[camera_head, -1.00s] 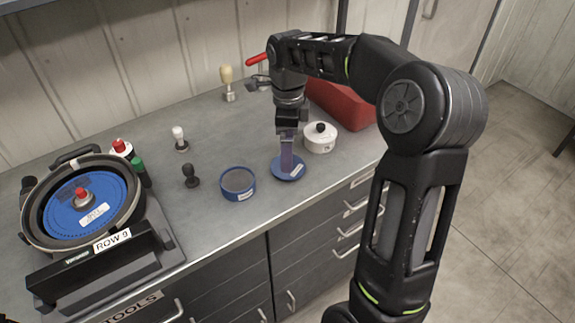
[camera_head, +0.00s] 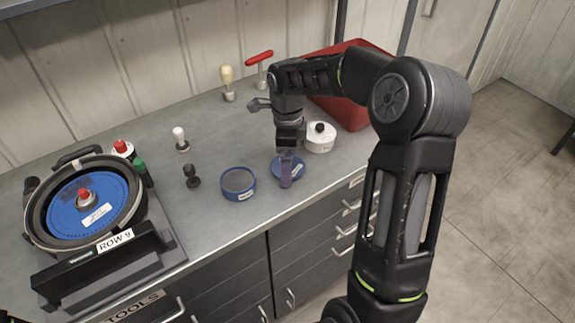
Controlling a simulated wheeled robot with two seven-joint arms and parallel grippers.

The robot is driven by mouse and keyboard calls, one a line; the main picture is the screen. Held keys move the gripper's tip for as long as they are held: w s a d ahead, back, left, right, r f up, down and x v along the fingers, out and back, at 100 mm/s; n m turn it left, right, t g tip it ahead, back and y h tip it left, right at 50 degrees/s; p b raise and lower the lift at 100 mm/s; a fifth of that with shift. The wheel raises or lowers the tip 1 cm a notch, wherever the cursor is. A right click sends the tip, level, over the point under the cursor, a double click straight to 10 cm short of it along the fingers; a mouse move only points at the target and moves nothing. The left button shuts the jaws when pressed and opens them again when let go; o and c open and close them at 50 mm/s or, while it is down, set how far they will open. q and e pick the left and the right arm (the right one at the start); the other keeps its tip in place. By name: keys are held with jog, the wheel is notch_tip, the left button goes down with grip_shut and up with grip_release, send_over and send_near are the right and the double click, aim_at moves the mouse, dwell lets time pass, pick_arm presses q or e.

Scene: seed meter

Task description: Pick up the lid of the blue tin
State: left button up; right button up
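The blue tin (camera_head: 238,195) stands open on the grey counter, and a dark content shows inside its rim. A round blue lid (camera_head: 297,168) lies flat on the counter just right of the tin, apart from it. My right gripper (camera_head: 286,184) comes down over the lid, its purple-grey fingers crossing in front of the lid's middle and near edge. The fingers line up in this view, so their gap is hidden, and I cannot tell whether they touch the lid. My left gripper is out of view.
A white lidded pot (camera_head: 319,143) stands close behind the lid, with a red bin (camera_head: 350,112) beyond. Small stamps with black (camera_head: 191,175) and white (camera_head: 179,135) knobs stand left of the tin. The seed meter (camera_head: 90,210) fills the counter's left.

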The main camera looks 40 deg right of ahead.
jog(key=shift+c, duration=0.2)
jog(key=c, duration=1.2)
